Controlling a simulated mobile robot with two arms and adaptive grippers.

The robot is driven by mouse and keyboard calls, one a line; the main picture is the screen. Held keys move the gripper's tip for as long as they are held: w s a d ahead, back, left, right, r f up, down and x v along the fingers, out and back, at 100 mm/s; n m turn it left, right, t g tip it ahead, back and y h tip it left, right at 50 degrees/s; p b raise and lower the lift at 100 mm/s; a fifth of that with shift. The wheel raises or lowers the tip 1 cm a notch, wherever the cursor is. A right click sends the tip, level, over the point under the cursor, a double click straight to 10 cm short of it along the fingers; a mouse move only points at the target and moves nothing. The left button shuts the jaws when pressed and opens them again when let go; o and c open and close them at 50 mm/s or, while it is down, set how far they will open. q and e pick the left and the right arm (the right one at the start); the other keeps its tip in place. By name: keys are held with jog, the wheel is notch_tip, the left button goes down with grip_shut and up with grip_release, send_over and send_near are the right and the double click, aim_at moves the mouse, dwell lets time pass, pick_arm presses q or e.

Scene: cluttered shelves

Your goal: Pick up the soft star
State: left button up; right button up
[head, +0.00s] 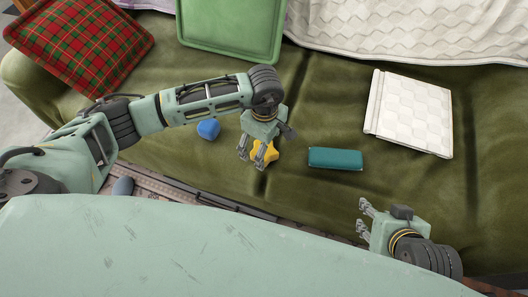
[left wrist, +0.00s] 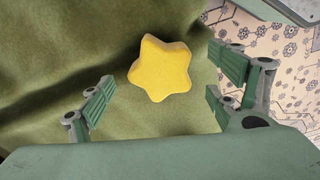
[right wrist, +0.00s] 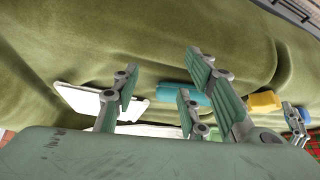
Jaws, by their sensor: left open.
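The soft star (head: 265,151) is yellow and lies on the green sofa seat (head: 330,110). In the left wrist view the star (left wrist: 160,68) lies between and beyond my open fingers, with a gap on both sides. My left gripper (head: 259,158) is open above it and hides part of it in the head view. My right gripper (head: 363,217) is near the sofa's front edge, away from the star. Its fingers are spread and empty in the right wrist view (right wrist: 165,90), where the star (right wrist: 264,101) shows farther off at the right.
A blue lump (head: 208,129) lies left of the star, and a teal box (head: 335,158) lies right of it. A white checked flat item (head: 410,112) is farther right.

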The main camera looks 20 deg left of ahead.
pick_arm(q)
notch_tip(320, 180, down, 3)
jog(key=shift+r, duration=0.1)
pick_arm(e)
jog(key=shift+t, duration=0.9)
jog(key=w, duration=0.1)
jog(key=w+r, duration=0.1)
jog(key=w+a+r, duration=0.1)
jog(key=shift+w+a, duration=0.1)
jog(key=shift+w, duration=0.15)
pick_arm(q)
jog(key=shift+c, duration=0.5)
jog(key=c, duration=1.1)
pick_arm(e)
jog(key=shift+f, duration=0.1)
